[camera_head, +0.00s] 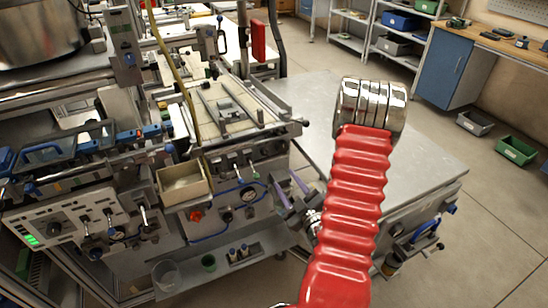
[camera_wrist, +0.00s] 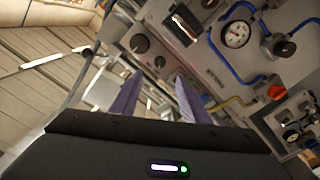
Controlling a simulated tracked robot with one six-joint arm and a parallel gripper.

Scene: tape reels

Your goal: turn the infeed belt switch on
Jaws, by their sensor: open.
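My gripper (camera_head: 284,177) is open and empty at the end of my red-sleeved arm. Its two purple fingers point toward the grey front panel (camera_head: 226,187) of the machine and are apart from it. In the wrist view the fingers (camera_wrist: 159,75) stand spread below the panel's two black knobs (camera_wrist: 138,43) and (camera_wrist: 160,62). A switch lever in a dark slot (camera_wrist: 185,28) shows beyond them, beside a round gauge (camera_wrist: 236,34). I cannot read the labels, so I cannot tell which control is the infeed belt switch.
Blue hoses (camera_wrist: 258,77) and a red knob (camera_wrist: 275,92) stand out from the panel. A cream open box (camera_head: 184,187) juts out to the left. A second control panel (camera_head: 70,225) has several levers and a green light. A bare metal table (camera_head: 425,165) stands right.

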